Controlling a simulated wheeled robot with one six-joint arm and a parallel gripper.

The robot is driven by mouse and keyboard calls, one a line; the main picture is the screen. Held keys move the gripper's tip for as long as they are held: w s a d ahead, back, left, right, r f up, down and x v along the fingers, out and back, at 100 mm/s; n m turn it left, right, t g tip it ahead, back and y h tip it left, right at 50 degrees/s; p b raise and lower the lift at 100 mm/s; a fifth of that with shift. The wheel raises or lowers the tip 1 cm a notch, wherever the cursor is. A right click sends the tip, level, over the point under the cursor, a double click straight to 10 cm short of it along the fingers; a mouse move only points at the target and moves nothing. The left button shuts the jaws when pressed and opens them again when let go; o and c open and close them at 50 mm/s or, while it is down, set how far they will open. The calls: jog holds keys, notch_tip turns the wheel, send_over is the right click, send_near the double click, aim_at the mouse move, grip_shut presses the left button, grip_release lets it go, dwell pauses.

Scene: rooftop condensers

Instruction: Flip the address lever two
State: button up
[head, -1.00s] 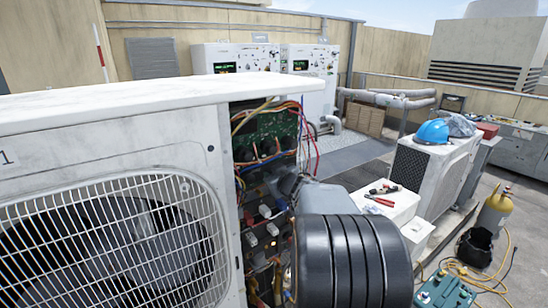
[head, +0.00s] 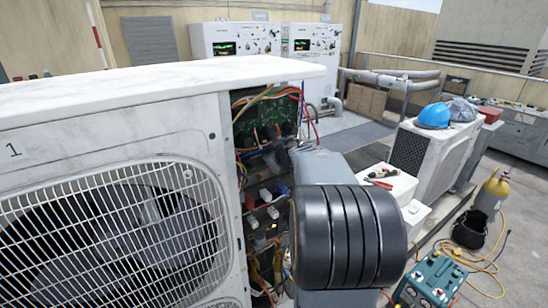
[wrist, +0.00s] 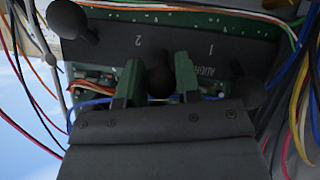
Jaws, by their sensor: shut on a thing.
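In the wrist view, a dark address panel (wrist: 185,45) reads upside down, with the marks 2 and 1 and part of the word ADDR. The round black knob of address lever two (wrist: 161,84) stands beside the 2. My gripper (wrist: 159,80) has its two green fingers closed on either side of this knob, holding it. Another black knob (wrist: 68,19) is at upper left, and a third (wrist: 248,93) is at right, partly hidden by my gripper. In the head view, my arm hides the gripper and levers inside the open condenser unit (head: 95,135).
Loose wires (wrist: 301,95) hang close on both sides of my gripper. A green circuit board (head: 262,120) and wiring fill the unit's open bay.

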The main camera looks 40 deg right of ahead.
jog(key=o, duration=0.9)
jog(key=v, duration=1.3)
jog(key=shift+s+r, duration=0.15)
jog(key=shift+s, duration=0.2)
